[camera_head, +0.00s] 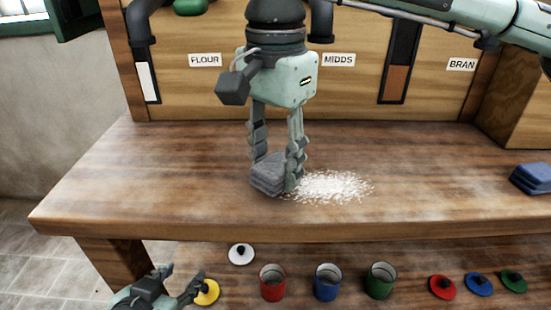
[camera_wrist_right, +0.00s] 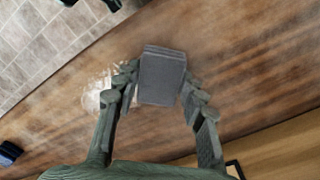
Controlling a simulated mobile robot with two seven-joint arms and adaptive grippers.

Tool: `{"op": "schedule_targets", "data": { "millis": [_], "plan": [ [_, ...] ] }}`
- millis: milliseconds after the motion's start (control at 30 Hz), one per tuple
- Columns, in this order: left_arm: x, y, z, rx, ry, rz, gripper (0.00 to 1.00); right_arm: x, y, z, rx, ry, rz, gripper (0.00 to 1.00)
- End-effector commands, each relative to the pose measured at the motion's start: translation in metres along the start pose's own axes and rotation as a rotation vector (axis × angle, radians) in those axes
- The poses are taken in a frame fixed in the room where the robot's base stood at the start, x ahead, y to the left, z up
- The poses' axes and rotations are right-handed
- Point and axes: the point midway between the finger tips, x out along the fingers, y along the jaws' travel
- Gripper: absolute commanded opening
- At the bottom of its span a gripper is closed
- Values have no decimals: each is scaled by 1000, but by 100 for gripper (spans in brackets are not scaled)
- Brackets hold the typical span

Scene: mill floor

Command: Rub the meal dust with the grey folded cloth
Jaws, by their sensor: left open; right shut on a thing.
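The grey folded cloth (camera_head: 268,176) is at the wooden bench top, at the left edge of the meal dust. My right gripper (camera_head: 278,176) is shut on it from above. In the right wrist view the cloth (camera_wrist_right: 162,78) sits between the two fingers of the right gripper (camera_wrist_right: 160,92). The meal dust (camera_head: 334,187) is a pale, loose patch on the bench, right of the cloth. It shows in part behind a finger in the right wrist view (camera_wrist_right: 92,98). My left gripper (camera_head: 188,290) is open, low at the left, near a yellow lid.
The bench top (camera_head: 430,170) is clear around the dust. A blue folded cloth (camera_head: 533,177) lies at its right end. Below are red (camera_head: 272,283), blue (camera_head: 327,282) and green (camera_head: 380,280) cans, with white (camera_head: 241,254), yellow (camera_head: 207,292) and other coloured lids. Labelled bins (camera_head: 205,60) stand behind.

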Motion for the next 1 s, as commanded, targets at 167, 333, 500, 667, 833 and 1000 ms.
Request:
{"op": "schedule_targets", "data": {
  "millis": [167, 333, 500, 667, 833, 1000],
  "plan": [
    [2, 0, 3, 0, 0, 0, 45, 4, 0, 0, 0, 0, 0, 17],
    [4, 1, 6, 0, 0, 0, 45, 8, 0, 0, 0, 0, 0, 17],
    [6, 1, 8, 0, 0, 0, 45, 11, 0, 0, 0, 0, 0, 17],
    [6, 1, 9, 0, 0, 0, 45, 13, 0, 0, 0, 0, -1, 17],
    [7, 1, 10, 0, 0, 0, 45, 13, 3, -3, 1, 0, 0, 17],
    [10, 2, 13, 0, 0, 0, 45, 13, 13, -12, 1, 0, -1, 17]
  ]
}}
